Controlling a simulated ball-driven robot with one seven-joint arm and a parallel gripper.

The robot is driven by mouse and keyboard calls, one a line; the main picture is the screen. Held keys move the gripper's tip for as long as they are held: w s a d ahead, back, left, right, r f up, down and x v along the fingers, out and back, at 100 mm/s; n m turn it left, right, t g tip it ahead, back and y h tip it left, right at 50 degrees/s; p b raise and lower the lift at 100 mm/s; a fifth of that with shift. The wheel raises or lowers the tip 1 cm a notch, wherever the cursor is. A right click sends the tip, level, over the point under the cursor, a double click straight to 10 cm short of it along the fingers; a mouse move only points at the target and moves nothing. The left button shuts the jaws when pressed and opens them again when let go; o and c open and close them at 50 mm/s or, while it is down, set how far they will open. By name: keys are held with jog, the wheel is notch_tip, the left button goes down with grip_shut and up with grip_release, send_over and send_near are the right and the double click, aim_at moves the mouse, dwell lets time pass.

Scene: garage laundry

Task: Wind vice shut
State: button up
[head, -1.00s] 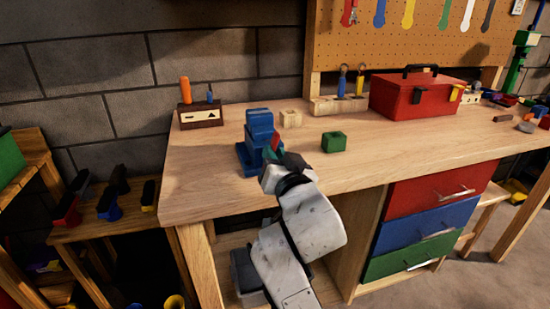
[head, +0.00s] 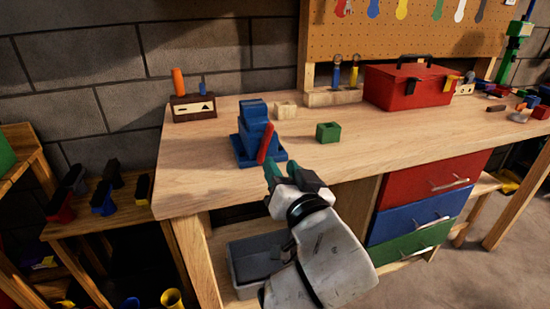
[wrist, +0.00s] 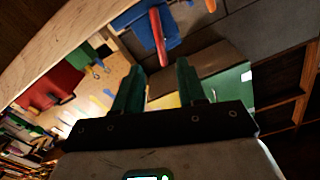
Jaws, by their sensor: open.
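The blue vice (head: 253,128) stands near the front left of the wooden workbench, with its red handle (head: 266,143) slanting up on its front side. In the wrist view the blue vice (wrist: 140,25) and red handle (wrist: 158,38) show at the top, beyond my fingers. My gripper (head: 275,173) is just in front of and below the handle, near the bench's front edge. Its green fingers (wrist: 160,65) are apart with nothing held between them. The handle's lower end lines up with the gap, but I cannot tell whether it touches. The vice's jaw gap is not clear.
A green block (head: 328,132) and a pale wooden block (head: 285,110) lie right of the vice. A red toolbox (head: 408,88) stands farther right and a small tool holder (head: 193,107) at back left. A grey bin (head: 255,262) sits under the bench. Bench front right is clear.

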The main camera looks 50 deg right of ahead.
jog(key=shift+v, duration=1.2)
